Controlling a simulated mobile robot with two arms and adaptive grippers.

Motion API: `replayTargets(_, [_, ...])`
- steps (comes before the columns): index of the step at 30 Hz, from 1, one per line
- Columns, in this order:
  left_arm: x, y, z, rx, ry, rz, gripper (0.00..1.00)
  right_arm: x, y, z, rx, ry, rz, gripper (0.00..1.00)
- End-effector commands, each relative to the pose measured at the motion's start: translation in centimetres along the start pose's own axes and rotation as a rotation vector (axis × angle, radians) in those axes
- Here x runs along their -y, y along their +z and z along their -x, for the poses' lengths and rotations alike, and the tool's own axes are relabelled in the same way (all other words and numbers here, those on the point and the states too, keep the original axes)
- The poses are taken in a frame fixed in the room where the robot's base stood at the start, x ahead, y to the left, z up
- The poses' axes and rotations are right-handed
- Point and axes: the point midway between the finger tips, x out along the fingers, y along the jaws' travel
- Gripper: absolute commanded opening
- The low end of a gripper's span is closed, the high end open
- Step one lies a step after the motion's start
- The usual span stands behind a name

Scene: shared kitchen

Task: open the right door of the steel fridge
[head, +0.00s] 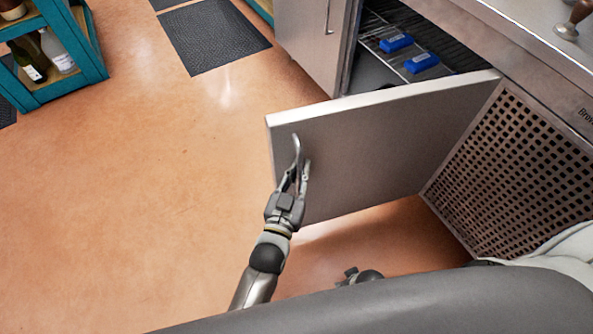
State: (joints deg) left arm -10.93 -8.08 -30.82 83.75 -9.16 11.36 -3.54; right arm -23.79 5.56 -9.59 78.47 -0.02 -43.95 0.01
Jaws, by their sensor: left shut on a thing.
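The right door (375,145) of the steel fridge stands swung well out from the cabinet, hinged beside the perforated panel. Its outer face is toward me. My left gripper (300,165) is shut on the door's handle (297,143), near the free edge; the fingers partly hide the handle. The dark fridge interior (375,72) shows behind the door, with a wire shelf (385,56). Part of my right arm's end (350,273) peeks out low in the middle; its fingers cannot be made out.
Two blue packs (396,42) lie on the shelf. The left fridge door (303,40) is beyond the opening. A perforated panel (530,150) is at right, under a steel counter (500,35). A teal rack (88,50) with bottles is at far left.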

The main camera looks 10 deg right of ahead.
Motion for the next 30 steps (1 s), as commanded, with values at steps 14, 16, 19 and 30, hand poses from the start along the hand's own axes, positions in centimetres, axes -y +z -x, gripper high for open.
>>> replayTargets(14, [0.2, 0.1, 0.1, 0.000, -0.003, -0.005, 0.35, -0.1, -0.5, 0.0, -0.006, 0.001, 0.000, 0.40])
replayTargets(16, [0.2, 0.1, 0.0, 0.000, -0.002, -0.004, 0.35, -0.1, -0.6, 0.0, -0.007, 0.001, 0.001, 0.40])
replayTargets(19, [0.1, 0.0, 0.0, 0.000, -0.002, -0.002, 0.35, -0.1, -0.6, 0.0, -0.007, 0.001, 0.000, 0.40])
replayTargets(30, [0.1, 0.1, 2.3, 0.002, 0.000, -0.001, 0.35, 0.2, -0.1, 0.0, 0.000, -0.003, -0.001, 0.40])
